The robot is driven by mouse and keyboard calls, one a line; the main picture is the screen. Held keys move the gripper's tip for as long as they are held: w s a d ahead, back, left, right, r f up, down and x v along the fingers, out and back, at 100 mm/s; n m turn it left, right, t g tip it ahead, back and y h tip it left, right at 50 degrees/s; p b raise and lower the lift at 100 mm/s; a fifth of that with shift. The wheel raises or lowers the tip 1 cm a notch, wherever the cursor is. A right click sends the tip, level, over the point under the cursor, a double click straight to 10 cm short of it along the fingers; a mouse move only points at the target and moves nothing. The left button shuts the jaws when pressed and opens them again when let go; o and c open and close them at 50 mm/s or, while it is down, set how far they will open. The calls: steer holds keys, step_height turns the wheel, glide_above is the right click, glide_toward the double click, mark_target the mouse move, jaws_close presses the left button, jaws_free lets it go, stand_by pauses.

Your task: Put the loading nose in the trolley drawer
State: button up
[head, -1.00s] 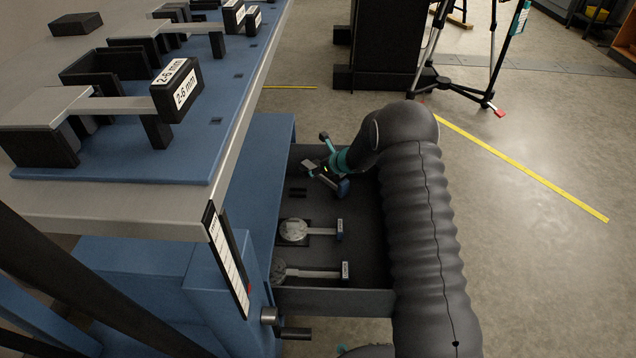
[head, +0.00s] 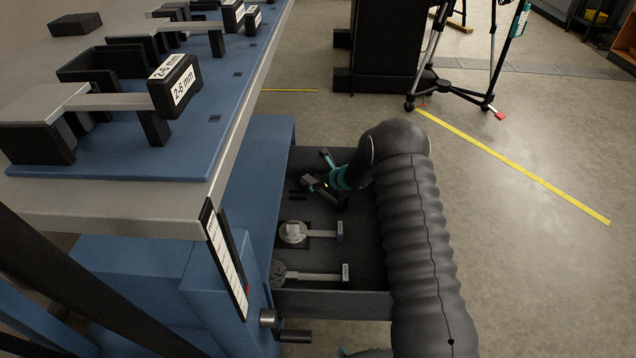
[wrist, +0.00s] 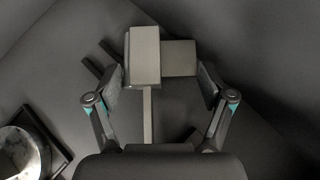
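The loading nose (wrist: 145,60) is a grey metal piece with a pale block, a darker block beside it and a thin bar running toward my palm. It sits between the two fingertips of my gripper (wrist: 161,72), which are set wide on either side of it. In the head view my gripper (head: 322,181) is inside the open trolley drawer (head: 335,303), over its far part, and the nose (head: 309,182) shows small at the fingers. Whether the nose touches the drawer floor I cannot tell.
Two round-ended tools with labelled bars lie in the drawer, one in the middle (head: 292,233) and one nearer the front (head: 318,277). Small dark slots (head: 297,195) are beside the gripper. The blue trolley (head: 245,185) and its worktop edge stand left. A tripod (head: 437,60) stands behind.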

steer(key=o, duration=0.3)
